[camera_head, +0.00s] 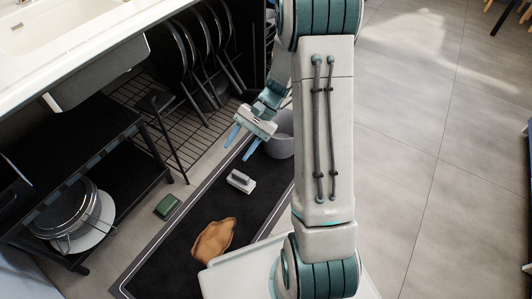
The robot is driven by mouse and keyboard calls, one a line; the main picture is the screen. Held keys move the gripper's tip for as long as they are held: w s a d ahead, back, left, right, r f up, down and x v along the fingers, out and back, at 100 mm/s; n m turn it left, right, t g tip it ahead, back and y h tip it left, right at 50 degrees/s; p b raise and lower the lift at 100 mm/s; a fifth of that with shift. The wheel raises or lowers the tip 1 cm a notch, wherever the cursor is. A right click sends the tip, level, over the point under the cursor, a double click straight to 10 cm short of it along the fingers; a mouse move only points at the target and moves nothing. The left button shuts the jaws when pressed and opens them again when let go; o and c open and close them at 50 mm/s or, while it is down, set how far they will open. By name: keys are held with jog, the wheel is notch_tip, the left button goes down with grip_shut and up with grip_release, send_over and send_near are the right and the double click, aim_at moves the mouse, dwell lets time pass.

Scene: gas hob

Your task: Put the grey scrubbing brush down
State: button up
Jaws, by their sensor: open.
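The grey scrubbing brush (241,181) rests on the black mat (187,243) on the floor, with its grey handle on top and a pale base below. My gripper (240,145) is above and beyond the brush in the picture, with its two blue fingers apart and nothing between them. A gap shows between the fingertips and the brush. My arm hides the right part of the mat.
A brown item (213,241) lies on the mat, nearer than the brush. A grey bucket (281,135) stands beside my gripper. A black shelf (125,165) with pans stands left. Open floor lies right.

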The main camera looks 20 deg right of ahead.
jog(key=s+d+r+n+t+h, duration=0.2)
jog(key=s+r+n+t+h, duration=0.2)
jog(key=s+r+n+h, duration=0.4)
jog(key=shift+s+r+h, duration=0.3)
jog(key=shift+s+r, duration=1.65)
jog(key=shift+s, duration=1.05)
